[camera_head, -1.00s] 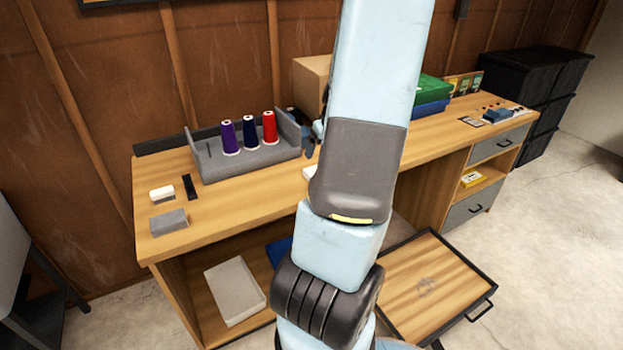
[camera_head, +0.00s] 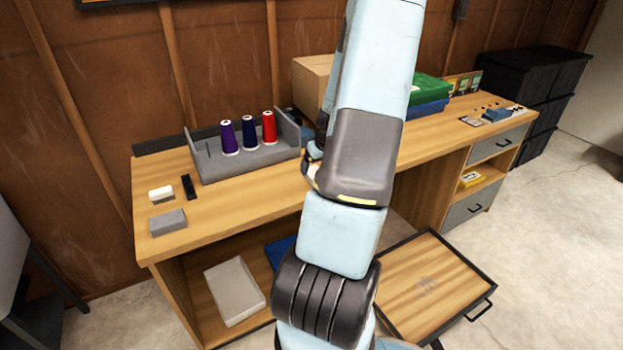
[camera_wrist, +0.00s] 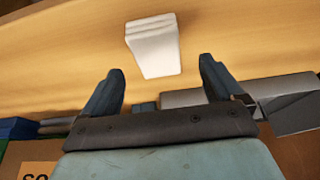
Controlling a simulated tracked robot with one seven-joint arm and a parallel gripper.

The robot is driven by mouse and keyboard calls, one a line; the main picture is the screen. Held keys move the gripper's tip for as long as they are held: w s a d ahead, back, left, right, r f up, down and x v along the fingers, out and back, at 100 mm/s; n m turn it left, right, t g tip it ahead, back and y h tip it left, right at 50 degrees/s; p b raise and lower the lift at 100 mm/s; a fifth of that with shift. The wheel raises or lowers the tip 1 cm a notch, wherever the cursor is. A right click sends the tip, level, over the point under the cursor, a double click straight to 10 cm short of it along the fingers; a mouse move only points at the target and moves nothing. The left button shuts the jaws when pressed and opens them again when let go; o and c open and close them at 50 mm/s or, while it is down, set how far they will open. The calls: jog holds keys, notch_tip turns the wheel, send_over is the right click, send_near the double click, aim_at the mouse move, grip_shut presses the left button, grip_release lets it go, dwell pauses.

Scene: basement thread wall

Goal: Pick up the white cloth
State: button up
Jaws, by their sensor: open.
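The white cloth (camera_wrist: 153,46) lies folded on the wooden bench top in the wrist view, seen from above. My gripper (camera_wrist: 161,64) is open, with its two dark fingers apart and nothing between them. The cloth shows ahead of the fingertips, between their lines and somewhat nearer the left one. The gap in height between fingers and cloth is hard to tell. In the head view my arm covers the cloth and most of the gripper.
A grey rack (camera_head: 235,164) holds purple, dark blue and red thread spools. A cardboard box (camera_head: 310,82) and green (camera_head: 431,90) and blue cases stand behind my arm. A grey block (camera_head: 168,222) sits at the bench's left end. A wooden drawer (camera_head: 420,290) stands pulled out low.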

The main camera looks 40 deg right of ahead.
jog(key=shift+x, duration=2.35)
jog(key=shift+d, duration=0.15)
jog(key=c, duration=1.1)
jog(key=shift+c, duration=0.2)
jog(key=shift+r, duration=0.1)
